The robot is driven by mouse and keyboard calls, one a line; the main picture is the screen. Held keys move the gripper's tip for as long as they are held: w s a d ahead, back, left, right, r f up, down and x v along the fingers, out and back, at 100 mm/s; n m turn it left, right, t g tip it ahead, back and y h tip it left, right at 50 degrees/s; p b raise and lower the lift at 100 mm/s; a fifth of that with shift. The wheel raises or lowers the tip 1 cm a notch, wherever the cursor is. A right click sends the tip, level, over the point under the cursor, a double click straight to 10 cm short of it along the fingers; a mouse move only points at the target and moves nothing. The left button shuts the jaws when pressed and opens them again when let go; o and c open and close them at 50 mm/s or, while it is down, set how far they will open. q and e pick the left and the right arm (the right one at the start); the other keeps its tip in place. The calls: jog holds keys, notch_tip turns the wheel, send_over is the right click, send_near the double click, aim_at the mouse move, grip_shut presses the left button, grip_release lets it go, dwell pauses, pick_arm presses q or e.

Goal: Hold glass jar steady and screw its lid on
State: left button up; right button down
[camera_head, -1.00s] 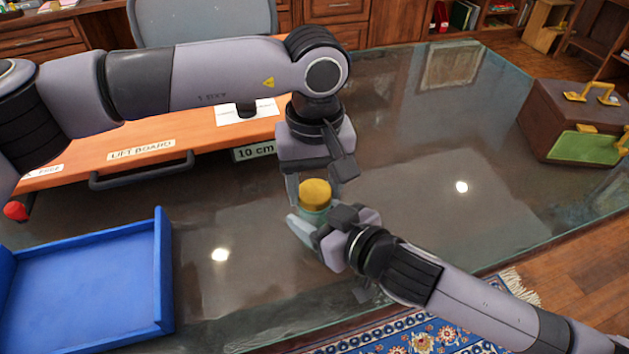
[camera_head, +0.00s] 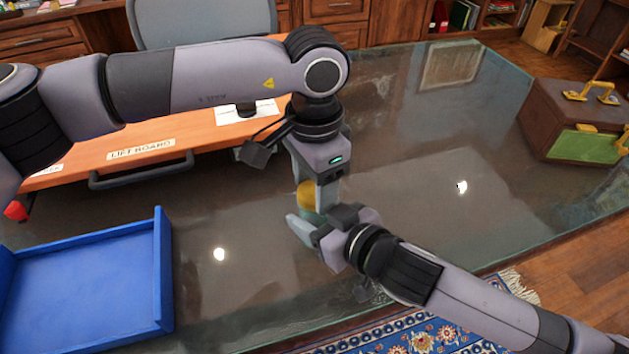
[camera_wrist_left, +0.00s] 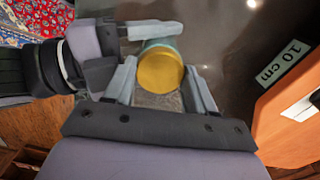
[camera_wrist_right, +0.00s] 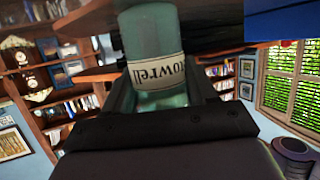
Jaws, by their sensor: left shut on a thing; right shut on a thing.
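The glass jar (camera_wrist_right: 150,35), pale green with a lettered label, stands between the fingers of my right gripper in the right wrist view. In the head view my right gripper (camera_head: 310,228) is shut on the jar, mostly hiding it. The yellow lid (camera_head: 304,196) sits on top of the jar; it also shows in the left wrist view (camera_wrist_left: 161,72). My left gripper (camera_head: 314,196) points down from above and is shut on the lid, one finger at each side. Whether the lid's thread is engaged cannot be told.
A blue tray (camera_head: 165,270) lies at the left on the glass table (camera_head: 420,170). An orange lift board (camera_head: 215,140) with a dark handle is behind. A brown case (camera_head: 560,115) with yellow handles is at the right. The table's right middle is clear.

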pick_arm(q)
jog(key=o, duration=1)
jog(key=shift+o, duration=0.2)
jog(key=shift+s+d, duration=0.1)
jog(key=shift+s, duration=0.1)
jog(key=shift+d, duration=0.1)
jog(key=shift+r, duration=2.35)
jog(key=shift+f, duration=0.1)
jog(key=shift+c, duration=0.5)
